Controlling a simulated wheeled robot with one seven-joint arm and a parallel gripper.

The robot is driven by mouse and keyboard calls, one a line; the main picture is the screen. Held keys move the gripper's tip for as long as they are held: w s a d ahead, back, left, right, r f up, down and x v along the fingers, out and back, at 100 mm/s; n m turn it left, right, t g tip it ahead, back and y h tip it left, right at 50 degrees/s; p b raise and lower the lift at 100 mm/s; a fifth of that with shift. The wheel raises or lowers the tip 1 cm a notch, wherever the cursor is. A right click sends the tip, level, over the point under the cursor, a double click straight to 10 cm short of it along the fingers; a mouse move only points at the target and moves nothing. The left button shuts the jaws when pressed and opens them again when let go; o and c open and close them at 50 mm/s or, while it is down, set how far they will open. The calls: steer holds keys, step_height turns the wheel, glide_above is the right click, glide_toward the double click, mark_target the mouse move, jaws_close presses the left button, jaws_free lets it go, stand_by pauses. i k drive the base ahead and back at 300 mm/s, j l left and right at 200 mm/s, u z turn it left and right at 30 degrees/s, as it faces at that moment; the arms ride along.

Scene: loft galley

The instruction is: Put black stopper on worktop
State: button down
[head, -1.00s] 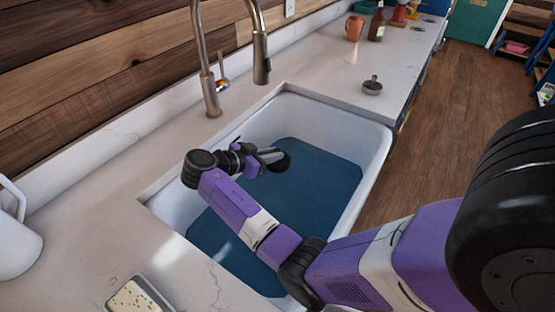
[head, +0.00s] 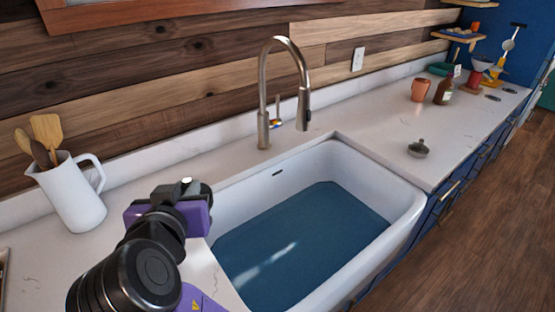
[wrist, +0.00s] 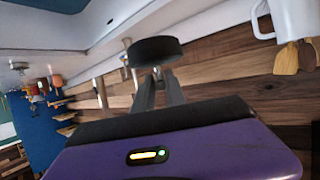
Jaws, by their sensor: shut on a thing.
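The black stopper (wrist: 155,51) is a round, flat black disc with a short stem, seen in the wrist view. My gripper (wrist: 157,78) is shut on its stem, with the disc beyond the fingertips. In the head view my purple hand is at the lower left, by the left end of the sink, and hides the fingers; I cannot clearly make out the stopper there. The pale worktop (head: 385,128) runs along the wall on both sides of the sink.
The white sink (head: 405,212) holds blue water (head: 300,235). A tall tap (head: 264,115) stands behind it. A white jug of wooden utensils (head: 75,195) stands at left.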

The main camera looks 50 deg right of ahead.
mark_target(438, 138)
steer(key=k+l+z, duration=0.1)
steer(key=l, duration=0.9)
steer(key=k+l+z, duration=0.1)
steer(key=k+l, duration=0.15)
steer(key=l, duration=0.8)
steer(key=k+l+z, duration=0.15)
steer(key=l, duration=0.85)
steer(key=k+l+z, duration=0.1)
steer(key=l, duration=0.95)
